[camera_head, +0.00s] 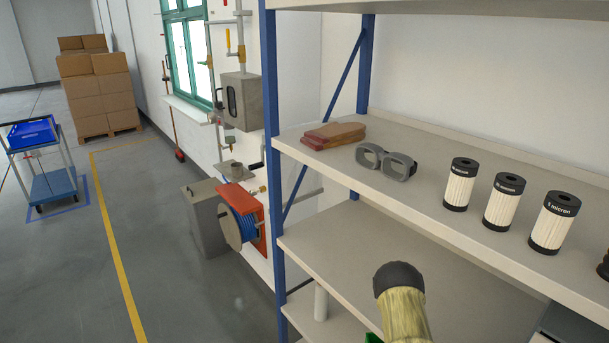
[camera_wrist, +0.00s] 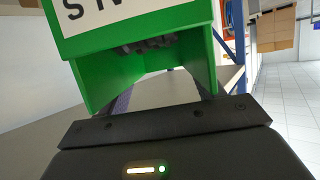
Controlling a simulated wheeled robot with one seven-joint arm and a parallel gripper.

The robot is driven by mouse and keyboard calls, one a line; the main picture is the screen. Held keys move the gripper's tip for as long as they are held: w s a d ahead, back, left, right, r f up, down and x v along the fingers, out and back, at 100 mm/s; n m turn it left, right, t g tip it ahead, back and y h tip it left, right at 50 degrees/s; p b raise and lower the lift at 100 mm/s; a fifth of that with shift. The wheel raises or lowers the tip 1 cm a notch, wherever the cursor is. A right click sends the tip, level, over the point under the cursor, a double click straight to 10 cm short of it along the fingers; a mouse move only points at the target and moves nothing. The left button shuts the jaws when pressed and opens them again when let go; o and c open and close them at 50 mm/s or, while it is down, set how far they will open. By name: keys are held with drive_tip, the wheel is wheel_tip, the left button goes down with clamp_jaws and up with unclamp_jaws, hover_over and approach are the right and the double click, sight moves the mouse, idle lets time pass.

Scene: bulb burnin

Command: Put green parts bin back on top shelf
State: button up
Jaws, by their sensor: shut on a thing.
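The green parts bin (camera_wrist: 140,45) fills the upper part of the wrist view. It has a white label with black letters, cut off by the frame. Several dark small parts show inside it. My gripper (camera_wrist: 163,92) is shut on the bin, with its dark fingers at the bin's green walls; the exact contact is partly hidden. In the head view, only a small green patch (camera_head: 373,338) shows at the bottom edge, and my gripper is not visible there. The highest shelf board in view (camera_head: 450,8) is cut off by the top edge, so its upper surface is hidden.
A lower shelf (camera_head: 345,245) has bare room. A blue upright (camera_head: 271,150) bounds the rack's left. A blue cart (camera_head: 45,185) stands far left.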

drive_tip(key=s+a+f, duration=0.1)
drive_tip(key=a+f, duration=0.4)
drive_tip(key=a, duration=0.2)
drive_tip(key=shift+s+f, duration=0.15)
drive_tip(key=shift+s, duration=0.1)
drive_tip(key=shift+a, duration=0.1)
